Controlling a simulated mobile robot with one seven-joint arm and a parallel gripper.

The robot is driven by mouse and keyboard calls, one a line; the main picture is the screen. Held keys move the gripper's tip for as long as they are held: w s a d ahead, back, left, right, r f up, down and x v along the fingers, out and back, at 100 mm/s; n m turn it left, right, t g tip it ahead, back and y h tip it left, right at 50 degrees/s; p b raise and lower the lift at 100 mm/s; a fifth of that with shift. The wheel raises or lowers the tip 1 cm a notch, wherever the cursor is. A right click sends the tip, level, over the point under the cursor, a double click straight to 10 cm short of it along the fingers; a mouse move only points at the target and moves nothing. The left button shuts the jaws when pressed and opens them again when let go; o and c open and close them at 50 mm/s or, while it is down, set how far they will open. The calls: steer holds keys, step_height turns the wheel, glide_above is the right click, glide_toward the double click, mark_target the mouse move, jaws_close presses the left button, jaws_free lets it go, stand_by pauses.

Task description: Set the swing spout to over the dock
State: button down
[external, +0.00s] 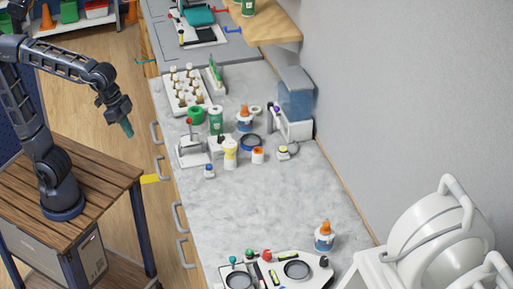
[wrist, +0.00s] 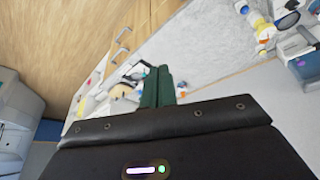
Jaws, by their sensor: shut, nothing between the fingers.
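I cannot make out for certain which part is the swing spout or which is the dock. A white appliance with a blue tank (external: 295,98) stands against the wall, with small dark and coloured parts on its front. A white panel with dark round discs and coloured knobs (external: 268,275) lies at the near end of the counter. My gripper (external: 126,127) hangs over the floor, left of the counter and apart from it. Its green fingers (wrist: 158,86) are together and empty in the wrist view.
The marble counter (external: 285,205) is bare in its middle. Bottles, jars and a white vial rack (external: 188,90) crowd its far half. An orange-capped bottle (external: 324,236) stands near the panel. A large white machine (external: 435,235) fills the near right. Drawer handles (external: 178,217) protrude from the counter's left side.

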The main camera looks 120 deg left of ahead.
steer(key=w+a+r+n, duration=0.2)
steer(key=w+a+r, duration=0.1)
steer(key=w+a, duration=0.95)
steer(key=n+g+y, duration=0.2)
steer(key=n+y, duration=0.1)
steer(key=n, duration=0.3)
glide_above(274, 112)
steer(key=w+d, duration=0.1)
steer(key=d, duration=0.2)
step_height(274, 112, down, 14)
steer(key=shift+w+d+r, duration=0.1)
steer(key=shift+w+r, duration=0.1)
steer(key=shift+f, duration=0.1)
steer(key=x, duration=0.9)
steer(key=shift+f, duration=0.4)
steer(key=shift+d, duration=0.1)
steer(key=shift+s+d, duration=0.1)
steer(key=shift+d, duration=0.05)
